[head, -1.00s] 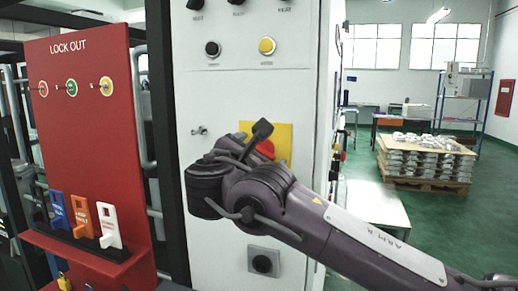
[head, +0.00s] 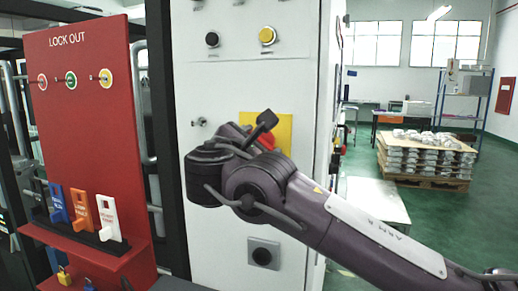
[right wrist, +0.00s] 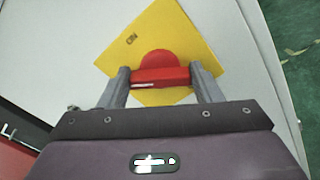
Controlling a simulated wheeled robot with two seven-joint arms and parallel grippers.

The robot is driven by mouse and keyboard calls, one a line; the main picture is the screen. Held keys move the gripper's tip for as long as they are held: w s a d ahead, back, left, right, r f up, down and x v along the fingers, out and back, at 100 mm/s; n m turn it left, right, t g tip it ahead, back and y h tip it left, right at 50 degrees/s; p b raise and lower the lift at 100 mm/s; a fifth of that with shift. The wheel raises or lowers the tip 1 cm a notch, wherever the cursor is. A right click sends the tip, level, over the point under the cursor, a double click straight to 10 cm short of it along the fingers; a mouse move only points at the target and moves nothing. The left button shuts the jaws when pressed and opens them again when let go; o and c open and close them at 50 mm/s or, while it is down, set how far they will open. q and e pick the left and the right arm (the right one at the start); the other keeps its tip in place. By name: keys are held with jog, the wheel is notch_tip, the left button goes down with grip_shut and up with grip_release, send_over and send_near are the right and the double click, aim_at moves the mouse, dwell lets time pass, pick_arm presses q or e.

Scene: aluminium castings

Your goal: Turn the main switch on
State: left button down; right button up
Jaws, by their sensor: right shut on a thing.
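The main switch is a red rotary handle (right wrist: 160,77) on a square yellow plate (right wrist: 185,35) with ON lettering near one corner. In the right wrist view my right gripper (right wrist: 160,70) is shut on the red handle, one grey finger at each end of its bar. The handle's bar lies nearly level in that view, while the plate looks tilted. In the head view the yellow plate (head: 283,128) and a bit of the red switch (head: 267,143) show behind my right wrist, which hides the fingers. My left gripper is not in view.
The white cabinet (head: 225,90) carries a black knob (head: 212,39), a yellow button (head: 267,36) and a lower black socket (head: 262,256). A red lock-out board (head: 95,130) with coloured tags stands at left. A pallet of castings (head: 425,160) stands farther right on green floor.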

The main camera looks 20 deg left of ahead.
pick_arm(q)
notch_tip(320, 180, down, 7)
jog(key=b, duration=0.6)
pick_arm(e)
jog(key=m, duration=0.6)
jog(key=shift+f, duration=0.4)
jog(key=m+b, duration=0.2)
jog(key=m, duration=0.1)
jog(key=shift+m+b, duration=0.35)
jog(key=shift+m, duration=0.05)
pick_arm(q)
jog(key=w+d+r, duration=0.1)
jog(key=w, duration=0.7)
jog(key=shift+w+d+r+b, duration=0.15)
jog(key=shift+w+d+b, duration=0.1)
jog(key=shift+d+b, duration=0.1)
pick_arm(e)
jog(key=shift+r+m, duration=0.1)
jog(key=shift+m, duration=0.6)
jog(key=o, duration=1)
jog(key=shift+d+r, duration=0.1)
